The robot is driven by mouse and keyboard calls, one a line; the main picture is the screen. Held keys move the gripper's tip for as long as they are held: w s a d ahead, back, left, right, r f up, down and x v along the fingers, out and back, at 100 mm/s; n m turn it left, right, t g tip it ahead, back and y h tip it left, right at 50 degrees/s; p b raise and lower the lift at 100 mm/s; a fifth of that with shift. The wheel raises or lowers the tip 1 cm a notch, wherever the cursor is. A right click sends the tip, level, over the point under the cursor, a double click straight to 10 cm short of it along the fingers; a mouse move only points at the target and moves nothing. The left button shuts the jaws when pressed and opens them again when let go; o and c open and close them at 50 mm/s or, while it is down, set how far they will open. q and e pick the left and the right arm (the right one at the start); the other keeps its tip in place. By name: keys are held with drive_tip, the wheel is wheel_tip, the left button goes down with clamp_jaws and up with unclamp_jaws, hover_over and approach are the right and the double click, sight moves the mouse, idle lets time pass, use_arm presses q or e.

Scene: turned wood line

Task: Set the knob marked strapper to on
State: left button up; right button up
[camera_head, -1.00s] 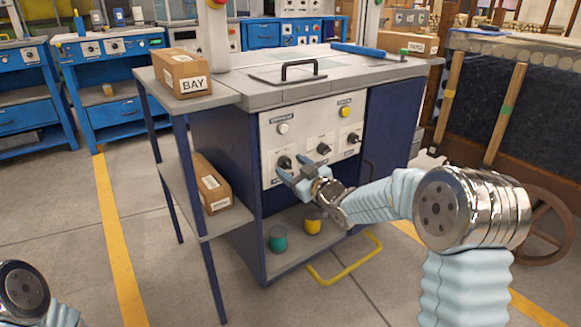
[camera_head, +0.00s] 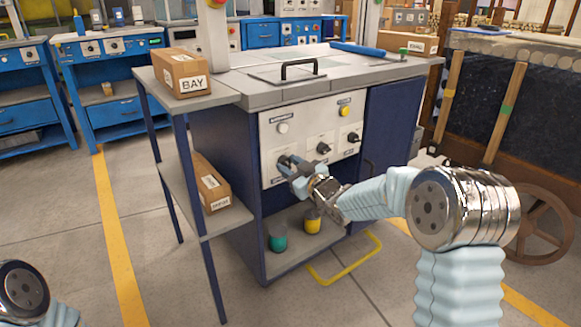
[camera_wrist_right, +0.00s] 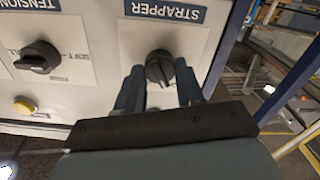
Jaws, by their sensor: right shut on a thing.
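The strapper knob (camera_wrist_right: 160,68) is black and sits on a pale plate under the upside-down STRAPPER label (camera_wrist_right: 163,11) in the right wrist view. In the head view it is the lower-left knob (camera_head: 283,160) on the white panel (camera_head: 300,119), partly hidden by my gripper. My right gripper (camera_head: 288,167) is at the panel, shut on this knob; its two fingers (camera_wrist_right: 160,87) lie on either side of it in the wrist view. The knob's on and off marks cannot be read. My left gripper is out of view.
The tensioner knob (camera_wrist_right: 39,58) and a yellow button (camera_wrist_right: 25,105) are on the same panel. A side shelf holds the BAY box (camera_head: 184,73). Green (camera_head: 278,238) and yellow (camera_head: 312,222) tins stand below. A yellow floor rail (camera_head: 345,262) lies in front.

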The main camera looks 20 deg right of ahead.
drive_tip(key=shift+m, duration=0.3)
drive_tip(key=shift+d+f+m+b, duration=0.1)
drive_tip(key=shift+m+b, duration=0.25)
drive_tip(key=shift+m, duration=0.65)
drive_tip(key=m, duration=0.2)
drive_tip(key=shift+m, duration=0.4)
drive_tip(key=m, duration=0.6)
drive_tip(key=shift+m+p, duration=0.3)
drive_tip(key=o, duration=1)
drive_tip(key=shift+o, duration=0.2)
